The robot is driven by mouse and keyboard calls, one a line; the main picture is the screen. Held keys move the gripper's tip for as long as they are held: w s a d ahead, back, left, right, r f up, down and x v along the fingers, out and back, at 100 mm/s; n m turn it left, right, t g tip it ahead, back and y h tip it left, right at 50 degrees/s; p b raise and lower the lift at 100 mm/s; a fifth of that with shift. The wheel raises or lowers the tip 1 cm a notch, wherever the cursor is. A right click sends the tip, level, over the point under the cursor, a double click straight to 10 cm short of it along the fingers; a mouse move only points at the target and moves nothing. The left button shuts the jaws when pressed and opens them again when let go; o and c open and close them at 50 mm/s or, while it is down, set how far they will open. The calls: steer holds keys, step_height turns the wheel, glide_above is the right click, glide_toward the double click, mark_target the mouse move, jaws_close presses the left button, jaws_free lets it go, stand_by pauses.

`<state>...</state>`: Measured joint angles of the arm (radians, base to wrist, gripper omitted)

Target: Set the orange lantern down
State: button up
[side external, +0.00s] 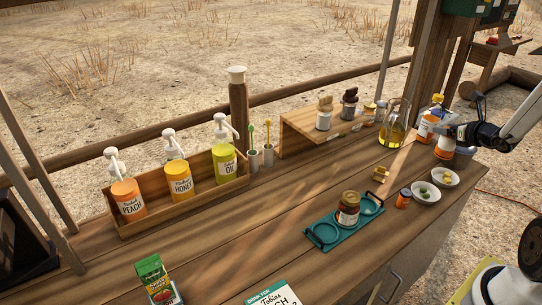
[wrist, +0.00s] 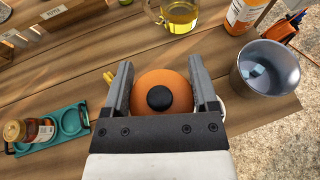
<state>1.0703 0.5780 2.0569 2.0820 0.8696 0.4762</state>
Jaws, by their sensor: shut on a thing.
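The orange lantern (wrist: 178,82) shows in the wrist view from above, a round orange top with a black knob. My gripper (wrist: 162,75) is shut on it, one finger on each side. In the side view, my gripper (side external: 447,133) comes in from the right, and the orange lantern (side external: 442,151) hangs below it at the right end of the counter. My gripper partly covers it there. I cannot tell whether its base touches the counter.
Two white bowls (side external: 426,192) and a teal tray (side external: 325,232) with a jar lie nearer the front.

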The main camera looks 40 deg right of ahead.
steer(key=shift+r, duration=0.55)
step_height(320, 180, up, 4)
steer(key=w+a+n+y, duration=0.3)
steer(key=w+a, duration=0.1)
steer(key=a, duration=0.6)
steer(key=w+a+n+g+y, duration=0.1)
steer(key=w+a+n+y, duration=0.25)
steer(key=a, duration=0.55)
steer(key=w+a+n+y, duration=0.25)
steer(key=w+a, duration=0.25)
steer(key=a, duration=0.5)
steer(key=s+a+n+g+y, duration=0.3)
steer(key=a+n+y, duration=0.1)
steer(key=a, duration=0.9)
steer(key=s+a+n+g+y, duration=0.3)
steer(key=a+g, duration=0.1)
steer(key=a, duration=0.8)
step_height(320, 180, down, 10)
steer(key=a, duration=0.1)
steer(key=shift+s+n, duration=0.3)
steer(key=shift+s, duration=0.05)
